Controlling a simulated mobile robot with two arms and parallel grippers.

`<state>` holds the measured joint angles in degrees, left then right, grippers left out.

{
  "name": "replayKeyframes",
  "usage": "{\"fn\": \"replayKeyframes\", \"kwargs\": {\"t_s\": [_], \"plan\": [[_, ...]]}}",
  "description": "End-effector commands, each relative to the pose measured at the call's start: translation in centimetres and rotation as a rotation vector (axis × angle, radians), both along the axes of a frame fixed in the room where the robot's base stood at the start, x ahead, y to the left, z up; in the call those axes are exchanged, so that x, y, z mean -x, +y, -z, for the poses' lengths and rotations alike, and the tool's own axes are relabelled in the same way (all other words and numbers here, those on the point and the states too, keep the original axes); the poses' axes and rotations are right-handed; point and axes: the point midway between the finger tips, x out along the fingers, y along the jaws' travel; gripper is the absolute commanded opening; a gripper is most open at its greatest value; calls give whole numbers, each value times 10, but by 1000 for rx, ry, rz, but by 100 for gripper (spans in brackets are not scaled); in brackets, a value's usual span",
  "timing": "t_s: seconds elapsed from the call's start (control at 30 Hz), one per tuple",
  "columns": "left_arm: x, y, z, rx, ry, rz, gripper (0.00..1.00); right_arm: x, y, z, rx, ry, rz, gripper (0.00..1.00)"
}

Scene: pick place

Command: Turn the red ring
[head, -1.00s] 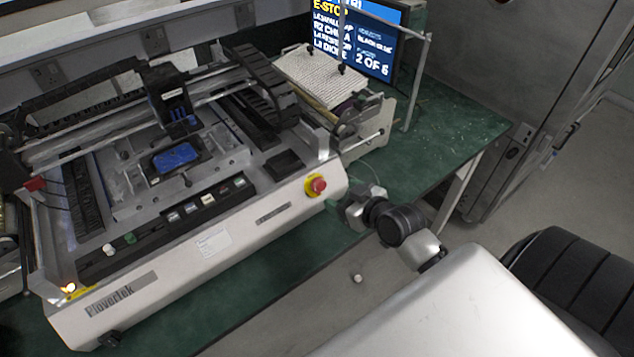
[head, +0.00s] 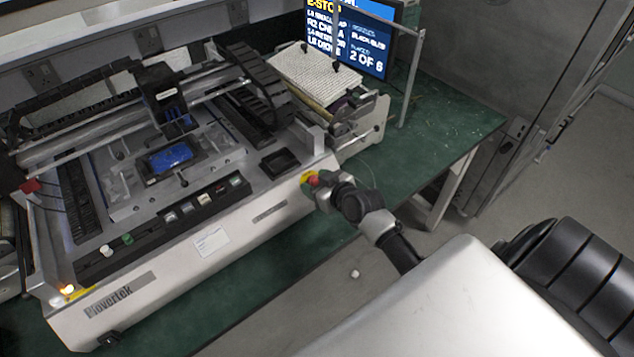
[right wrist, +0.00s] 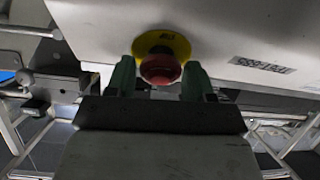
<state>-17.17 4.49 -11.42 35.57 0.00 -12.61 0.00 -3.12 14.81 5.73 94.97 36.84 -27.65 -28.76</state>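The red ring is the red emergency-stop knob (head: 312,181) on a yellow round plate at the right end of the machine's front panel. In the right wrist view the red knob (right wrist: 161,69) sits between the two green fingertips of my right gripper (right wrist: 160,80), with a gap visible on each side. The yellow plate (right wrist: 161,45) shows behind it. In the head view my right gripper (head: 325,187) is at the knob and partly covers it. Its fingers are open. My left gripper is not in view.
The white machine (head: 200,245) stands on a green bench (head: 440,130). A screen (head: 362,35) at the back shows "E-STOP" and "2 OF 6". A tray with a white perforated sheet (head: 315,75) is at the machine's right. A small white object (head: 354,274) lies below the bench edge.

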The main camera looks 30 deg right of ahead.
Motion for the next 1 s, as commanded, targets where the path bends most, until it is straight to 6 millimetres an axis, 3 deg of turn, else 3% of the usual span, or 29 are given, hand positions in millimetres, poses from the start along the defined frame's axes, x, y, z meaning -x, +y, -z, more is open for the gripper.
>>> {"fn": "replayKeyframes", "kwargs": {"t_s": [0.03,0.2,0.57,1.0], "plan": [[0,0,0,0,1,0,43,0,0,0,0,0,0,45],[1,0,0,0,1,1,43,0,0,0,0,0,0,20],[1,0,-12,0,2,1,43,0,0,-3,-54,5,45,20],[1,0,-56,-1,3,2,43,0,1,-5,-310,26,260,20]]}}
